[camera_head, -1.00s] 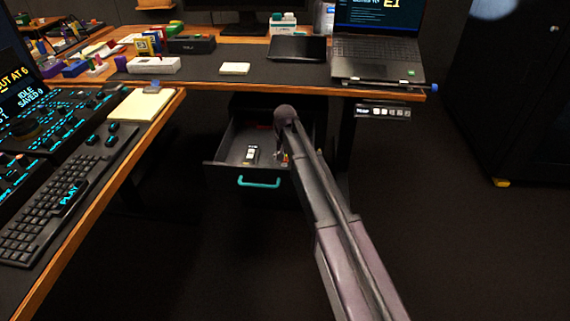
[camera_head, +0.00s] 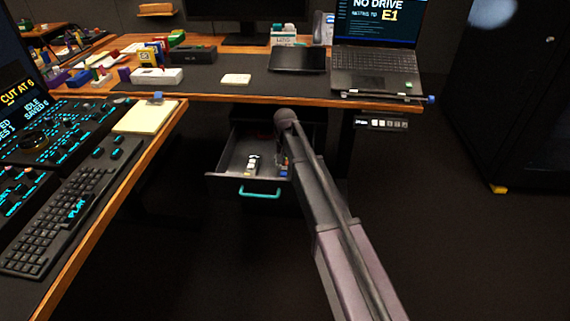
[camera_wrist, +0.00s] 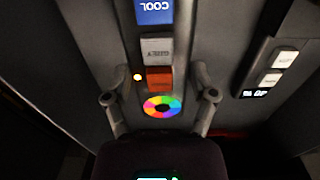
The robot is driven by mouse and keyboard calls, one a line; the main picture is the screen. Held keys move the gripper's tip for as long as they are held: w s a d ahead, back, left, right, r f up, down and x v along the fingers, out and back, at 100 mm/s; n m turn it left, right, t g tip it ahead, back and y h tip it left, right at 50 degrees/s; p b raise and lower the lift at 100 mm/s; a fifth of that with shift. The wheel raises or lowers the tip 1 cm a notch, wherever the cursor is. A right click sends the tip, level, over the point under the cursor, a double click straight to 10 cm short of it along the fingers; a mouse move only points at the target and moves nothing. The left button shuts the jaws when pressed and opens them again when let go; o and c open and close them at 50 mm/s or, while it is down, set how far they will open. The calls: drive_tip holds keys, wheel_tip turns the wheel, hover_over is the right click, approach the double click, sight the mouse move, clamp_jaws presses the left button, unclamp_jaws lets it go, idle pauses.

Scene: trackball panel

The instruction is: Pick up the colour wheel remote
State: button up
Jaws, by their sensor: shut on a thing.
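The colour wheel remote (camera_wrist: 162,107) is in the wrist view, a long dark body with a rainbow ring, a red button, a grey button and a blue button marked COOL. My gripper (camera_wrist: 160,97) is shut on it, one finger at each long side by the ring. In the head view my gripper (camera_head: 283,160) reaches into the right part of the open drawer (camera_head: 221,179). Only small coloured bits of the remote show there, beside my arm. I cannot tell whether it is clear of the drawer floor.
A second remote (camera_head: 252,163) with white buttons lies left of my gripper in the drawer; it also shows in the wrist view (camera_wrist: 271,70). The drawer has a teal handle (camera_head: 260,194). The desk edge (camera_head: 330,101) is above and behind it. Open floor lies in front.

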sight(286, 162)
drive_tip(key=shift+r+p, duration=2.9)
drive_tip(key=shift+r, duration=0.4)
drive_tip(key=shift+d, duration=0.1)
